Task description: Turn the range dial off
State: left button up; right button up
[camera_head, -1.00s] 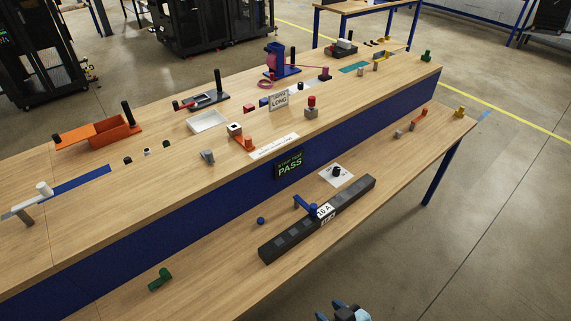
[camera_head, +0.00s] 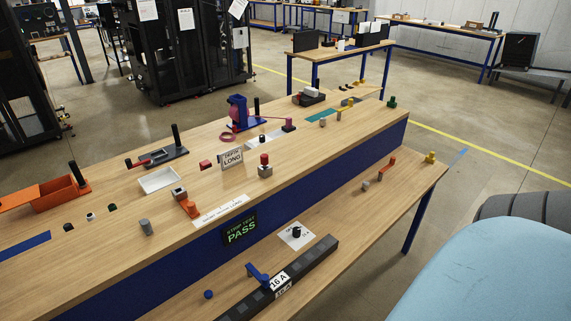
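A small black knob (camera_head: 297,232) stands on a white card (camera_head: 290,243) on the lower front shelf. It looks like the range dial; the print on the card is too small to read, and I cannot tell its setting. Behind it, a dark display (camera_head: 240,230) on the blue panel reads PASS in green. Neither gripper is in view. A large light-blue and grey arm link of mine fills the lower right of the picture, well apart from the knob.
A black power strip (camera_head: 312,262) with a blue lever (camera_head: 257,274) and a 16 A label lies in front of the knob. A blue button (camera_head: 208,294) is to its left. The shelf (camera_head: 345,205) right of the knob is clear up to small grey and orange parts (camera_head: 388,165).

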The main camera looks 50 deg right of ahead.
aim_at(296, 230)
jog(key=l+u, duration=0.1)
jog(key=l, duration=0.5)
jog(key=k+l+u, duration=0.1)
jog(key=l, duration=0.45)
jog(key=k+l+u, duration=0.1)
jog(key=l, duration=0.5)
jog(key=k, duration=0.05)
